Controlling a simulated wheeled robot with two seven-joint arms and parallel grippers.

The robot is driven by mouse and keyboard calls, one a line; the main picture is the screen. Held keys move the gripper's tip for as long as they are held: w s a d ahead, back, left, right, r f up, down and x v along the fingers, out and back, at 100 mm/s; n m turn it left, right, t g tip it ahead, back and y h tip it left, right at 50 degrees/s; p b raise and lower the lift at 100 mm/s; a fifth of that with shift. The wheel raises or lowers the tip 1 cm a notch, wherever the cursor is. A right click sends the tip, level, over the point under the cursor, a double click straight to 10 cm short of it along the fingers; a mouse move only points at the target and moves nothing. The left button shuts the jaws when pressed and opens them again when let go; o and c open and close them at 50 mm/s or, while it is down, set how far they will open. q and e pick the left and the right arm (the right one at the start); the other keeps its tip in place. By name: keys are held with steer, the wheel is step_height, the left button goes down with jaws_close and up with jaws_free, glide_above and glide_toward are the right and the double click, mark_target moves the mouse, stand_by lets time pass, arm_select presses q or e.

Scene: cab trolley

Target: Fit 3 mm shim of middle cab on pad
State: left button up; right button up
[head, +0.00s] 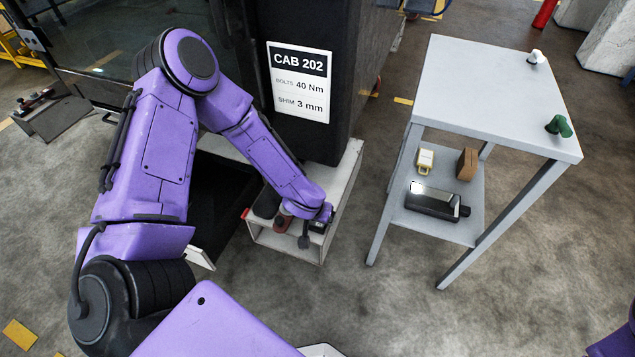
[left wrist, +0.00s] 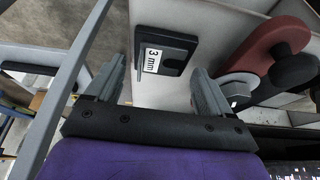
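The 3 mm shim (left wrist: 174,45) is a dark plate with a white "3 mm" label, lying in a pale compartment of the open box in the left wrist view. My left gripper (left wrist: 158,80) is open, its two fingers spread to either side below the shim, apparently with nothing held. In the head view my left arm reaches down to the pale box (head: 345,190) below the dark cab (head: 300,140). The cab's sign (head: 300,82) reads CAB 202, bolts 40 Nm, shim 3 mm. I cannot make out the pad. My right gripper is out of view.
A red part with a dark knob (left wrist: 275,45) sits beside the shim. A grey two-level table (head: 480,85) stands right, with white (head: 536,57) and green (head: 559,126) items on top. Its shelf holds yellow (head: 425,160), brown (head: 467,164) and black (head: 433,202) items. Floor between is clear.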

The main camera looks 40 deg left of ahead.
arm_select(q)
steer(key=a+p+v, duration=0.1)
steer(key=p+v, duration=0.3)
steer(key=v, duration=0.6)
steer(key=shift+d+r, duration=0.3)
steer(key=shift+d, duration=0.15)
steer(key=shift+s, duration=0.1)
